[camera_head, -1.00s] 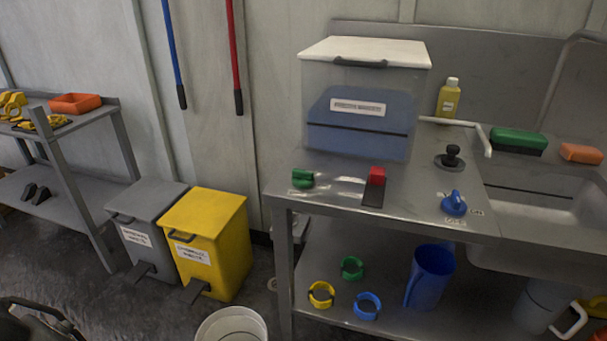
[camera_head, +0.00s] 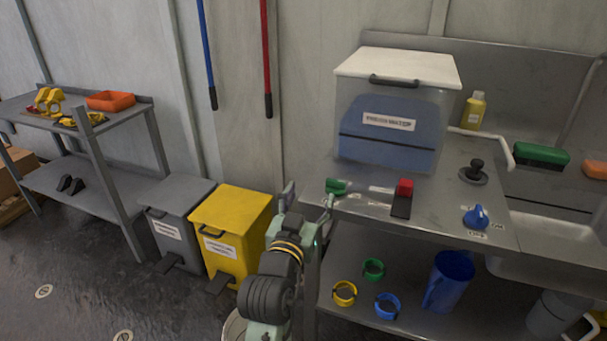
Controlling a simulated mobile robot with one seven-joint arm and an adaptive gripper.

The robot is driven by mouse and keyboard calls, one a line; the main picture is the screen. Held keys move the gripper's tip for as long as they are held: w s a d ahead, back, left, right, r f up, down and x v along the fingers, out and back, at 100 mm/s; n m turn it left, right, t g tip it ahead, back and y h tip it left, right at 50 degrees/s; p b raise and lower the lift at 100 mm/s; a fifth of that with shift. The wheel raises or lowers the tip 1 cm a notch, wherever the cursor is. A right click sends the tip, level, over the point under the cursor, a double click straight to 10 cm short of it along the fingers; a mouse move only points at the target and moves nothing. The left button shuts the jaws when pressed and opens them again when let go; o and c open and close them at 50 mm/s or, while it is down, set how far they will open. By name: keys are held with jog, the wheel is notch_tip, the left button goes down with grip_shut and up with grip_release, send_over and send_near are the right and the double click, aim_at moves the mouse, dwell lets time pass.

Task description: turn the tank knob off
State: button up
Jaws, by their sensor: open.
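The clear tank (camera_head: 440,105) with a white lid stands on the steel counter and holds blue water. A green knob (camera_head: 337,187) sits in front of it, near the counter's left edge. A blue knob (camera_head: 475,217) lies farther right on the counter, with small labels, apparently ON and OFF, at its right and front. Its raised grip points roughly up in the picture, toward neither label clearly. My gripper (camera_head: 308,203) is open and empty, just left of the green knob, seemingly apart from it. My arm hides part of the counter's left leg.
A red switch (camera_head: 404,189) and a black knob (camera_head: 474,171) stand on the counter, left of the sink (camera_head: 550,235). Below are coloured rings and a blue jug (camera_head: 449,280). A yellow bin (camera_head: 230,229) stands left of my arm. Open floor lies at lower left.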

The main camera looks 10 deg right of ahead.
aim_at(335, 183)
jog(key=shift+s+d+f+m+g+h, duration=0.15)
jog(key=shift+s+d+f+g+h, duration=0.15)
jog(key=shift+d, duration=0.25)
jog(key=shift+s+d+f+m+g+h, duration=0.15)
jog(key=shift+d+f+g, duration=0.2)
jog(key=shift+d, duration=0.2)
jog(key=p+x, duration=0.4)
jog(key=x, duration=0.6)
jog(key=shift+s+d, duration=0.15)
jog(key=shift+d, duration=0.05)
jog(key=shift+w+d+f, duration=0.15)
jog(key=shift+w+d, duration=0.1)
jog(key=shift+w, duration=0.15)
jog(key=shift+c, duration=0.6)
jog(key=c, duration=1)
